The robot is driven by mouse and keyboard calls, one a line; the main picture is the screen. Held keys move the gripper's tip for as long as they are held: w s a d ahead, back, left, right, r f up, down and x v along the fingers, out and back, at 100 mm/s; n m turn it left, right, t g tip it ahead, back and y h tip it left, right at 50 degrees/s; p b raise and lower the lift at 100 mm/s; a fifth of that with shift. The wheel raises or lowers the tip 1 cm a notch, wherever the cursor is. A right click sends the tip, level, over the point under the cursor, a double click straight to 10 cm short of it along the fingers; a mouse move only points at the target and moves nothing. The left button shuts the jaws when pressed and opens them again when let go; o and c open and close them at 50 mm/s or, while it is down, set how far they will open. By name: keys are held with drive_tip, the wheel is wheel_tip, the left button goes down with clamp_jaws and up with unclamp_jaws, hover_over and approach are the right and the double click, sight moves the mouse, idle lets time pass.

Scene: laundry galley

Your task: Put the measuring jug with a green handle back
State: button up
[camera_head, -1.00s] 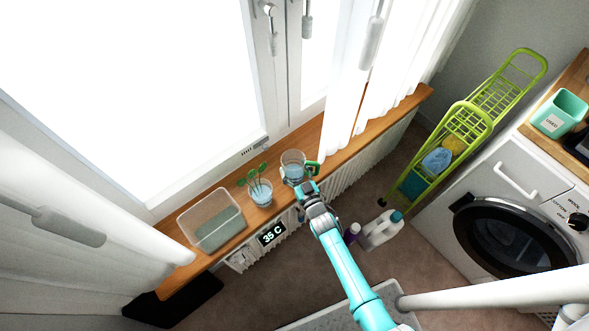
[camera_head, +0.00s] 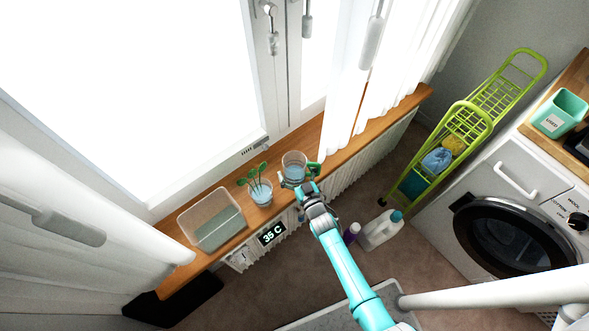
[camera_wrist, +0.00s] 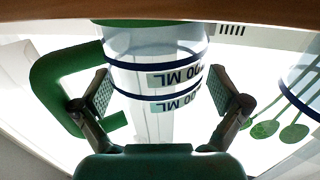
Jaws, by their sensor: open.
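The clear measuring jug (camera_head: 293,160) with blue rings stands upright on the wooden windowsill, and its green handle (camera_head: 314,169) points right. In the wrist view, which looks upside down, the jug (camera_wrist: 158,50) is in the middle with its green handle (camera_wrist: 48,85) at the left. My gripper (camera_head: 300,185) is at the jug's near side. In the wrist view my gripper (camera_wrist: 160,105) is open, with one finger on each side of the jug; the left finger lies between the handle and the body. I cannot tell whether the fingers touch the jug.
A glass with green cuttings (camera_head: 261,194) stands close left of the jug. A clear plastic box (camera_head: 205,215) sits further left on the windowsill (camera_head: 345,150). A white curtain hangs at the right. A white bottle (camera_head: 383,230) stands on the floor below.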

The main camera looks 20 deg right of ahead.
drive_tip(key=s, duration=1.2)
drive_tip(key=shift+d, duration=0.3)
drive_tip(key=shift+s+r, duration=0.1)
drive_tip(key=s+r+g, duration=0.1)
drive_tip(key=s+r, duration=0.4)
drive_tip(key=s, duration=0.3)
drive_tip(key=s+r+h, duration=0.1)
drive_tip(key=s+r, duration=0.4)
drive_tip(key=s, duration=0.4)
drive_tip(key=s+r+g, duration=0.1)
drive_tip(key=s+r, duration=0.4)
drive_tip(key=s, duration=0.3)
drive_tip(key=s+r+g, duration=0.1)
drive_tip(key=s+r, duration=0.5)
drive_tip(key=r, duration=0.5)
drive_tip(key=shift+a+r+m, duration=0.2)
drive_tip(key=shift+a+m, duration=0.05)
drive_tip(key=shift+m, duration=0.05)
